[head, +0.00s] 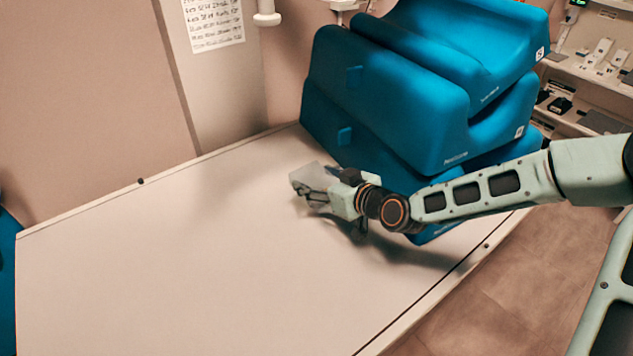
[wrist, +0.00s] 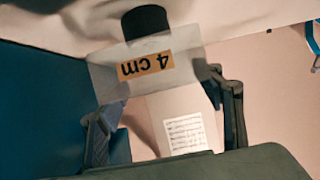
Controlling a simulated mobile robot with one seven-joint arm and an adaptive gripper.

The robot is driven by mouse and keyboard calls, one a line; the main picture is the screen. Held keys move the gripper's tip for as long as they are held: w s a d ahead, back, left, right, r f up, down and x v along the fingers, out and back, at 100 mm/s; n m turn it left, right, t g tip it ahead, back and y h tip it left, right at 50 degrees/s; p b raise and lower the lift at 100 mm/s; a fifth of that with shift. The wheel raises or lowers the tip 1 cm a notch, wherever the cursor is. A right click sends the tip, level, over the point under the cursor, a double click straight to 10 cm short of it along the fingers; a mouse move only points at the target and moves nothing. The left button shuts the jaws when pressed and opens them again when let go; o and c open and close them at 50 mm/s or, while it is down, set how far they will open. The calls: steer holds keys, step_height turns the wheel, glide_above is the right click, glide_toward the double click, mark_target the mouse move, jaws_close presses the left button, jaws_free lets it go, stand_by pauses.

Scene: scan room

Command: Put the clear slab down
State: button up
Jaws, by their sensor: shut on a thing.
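The clear slab (head: 308,177) is a see-through plate in my gripper (head: 322,196), over the white table (head: 190,250) in the head view. In the wrist view the slab (wrist: 186,68) spans between the two fingers of my gripper (wrist: 158,105) and bears an orange label reading "4 cm", upside down. My gripper is shut on it. I cannot tell from the head view how far the slab is above the table top.
Large blue foam cushions (head: 390,110) are stacked at the table's back right, close beside my gripper. A dark cylinder (wrist: 146,20) shows behind the slab in the wrist view. The table's left and front are clear. Shelves (head: 590,75) stand at the far right.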

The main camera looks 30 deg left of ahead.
steer(key=shift+f, duration=0.2)
steer(key=shift+f, duration=0.1)
steer(key=o, duration=1.6)
steer(key=shift+f, duration=0.1)
steer(key=shift+r, duration=0.2)
steer(key=p+v, duration=0.1)
steer(key=v, duration=1.1)
steer(key=shift+s+f, duration=0.1)
steer(key=shift+s, duration=0.05)
